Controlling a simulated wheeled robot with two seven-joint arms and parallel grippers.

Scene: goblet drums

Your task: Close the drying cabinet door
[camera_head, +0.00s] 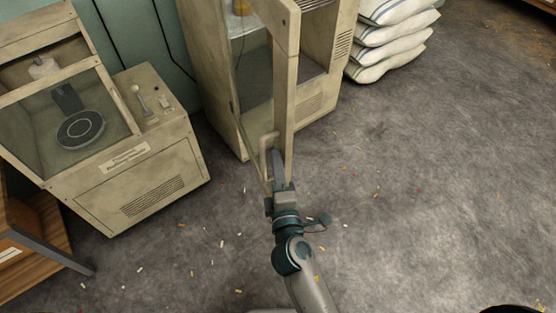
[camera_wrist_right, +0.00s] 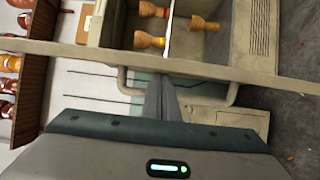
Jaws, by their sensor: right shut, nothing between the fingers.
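The drying cabinet (camera_head: 230,100) stands at the top middle of the head view. Its door (camera_head: 284,80) is open and swung out toward me, seen nearly edge-on. The door handle (camera_head: 265,155) is a pale loop low on the door. My right gripper (camera_head: 278,160) is shut and empty, with its fingertips right beside the handle and the door edge. In the right wrist view the door edge crosses the picture, and the shut fingers (camera_wrist_right: 160,90) overlap the handle loop (camera_wrist_right: 232,95). I cannot tell whether they touch it. My left gripper is not in view.
Goblet drums (camera_wrist_right: 150,40) stand inside the cabinet, and more sit on a rack (camera_wrist_right: 30,70) at the left. A beige machine (camera_head: 145,165) stands left of the cabinet. White sacks (camera_head: 390,45) are stacked to its right.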

